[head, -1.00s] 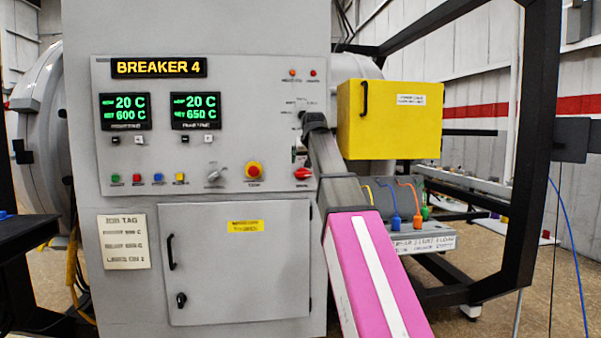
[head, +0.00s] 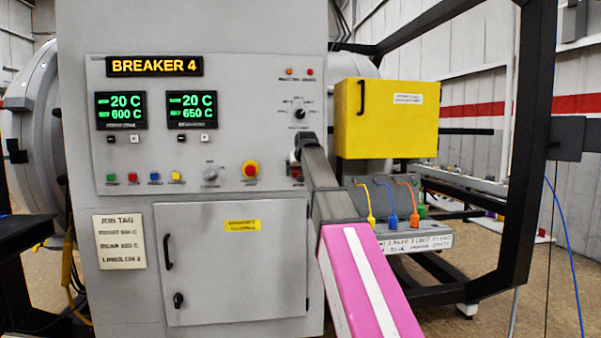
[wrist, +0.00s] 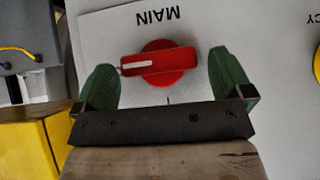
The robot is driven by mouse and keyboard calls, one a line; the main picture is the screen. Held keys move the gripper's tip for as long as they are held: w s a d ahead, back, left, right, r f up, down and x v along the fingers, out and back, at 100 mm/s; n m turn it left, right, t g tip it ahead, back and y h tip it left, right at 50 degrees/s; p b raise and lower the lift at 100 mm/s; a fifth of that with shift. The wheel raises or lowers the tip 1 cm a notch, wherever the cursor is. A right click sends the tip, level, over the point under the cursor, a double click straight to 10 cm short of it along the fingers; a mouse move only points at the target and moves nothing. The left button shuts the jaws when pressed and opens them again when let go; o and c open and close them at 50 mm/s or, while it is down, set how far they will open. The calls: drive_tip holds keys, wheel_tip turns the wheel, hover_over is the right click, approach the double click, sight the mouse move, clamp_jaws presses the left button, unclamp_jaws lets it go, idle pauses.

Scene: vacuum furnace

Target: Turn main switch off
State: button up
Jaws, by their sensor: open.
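The main switch (wrist: 150,62) is a red rotary knob with a pale stripe on its handle, under an upside-down MAIN label (wrist: 158,17) in the wrist view. Its handle lies nearly level across that picture. My gripper (wrist: 161,66) is open, with one green finger on each side of the knob. Gaps show between the fingers and the knob; I cannot tell the depth between them.
The grey panel carries a red-on-yellow emergency button (head: 250,169), a selector knob (head: 211,173) and another selector (head: 300,114) above my arm. A yellow box (head: 387,118) juts out close to the right. Below it is a bench with colored plugs (head: 392,220).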

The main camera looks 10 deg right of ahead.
drive_tip(key=c, duration=0.9)
drive_tip(key=shift+a, duration=0.1)
drive_tip(key=h, duration=0.1)
drive_tip(key=n+h, duration=0.1)
drive_tip(key=shift+a+f+h, duration=0.1)
drive_tip(key=shift+a+h, duration=0.1)
drive_tip(key=shift+h, duration=0.1)
drive_tip(key=h, duration=0.1)
drive_tip(key=n+h, duration=0.2)
drive_tip(key=shift+a+f+t, duration=0.2)
drive_tip(key=shift+a+t, duration=0.1)
drive_tip(key=n+h, duration=0.2)
drive_tip(key=h, duration=0.1)
drive_tip(key=n+t+h, duration=0.1)
drive_tip(key=shift+a+f, duration=0.15)
drive_tip(key=shift+f, duration=0.15)
drive_tip(key=shift+f+n+t+h, duration=0.15)
drive_tip(key=shift+n+t+h, duration=0.4)
drive_tip(key=shift+n+h, duration=0.2)
drive_tip(key=shift+f+n+t+h, duration=0.15)
drive_tip(key=shift+n+t+h, duration=0.45)
drive_tip(key=shift+h, duration=0.25)
drive_tip(key=shift+n, duration=0.25)
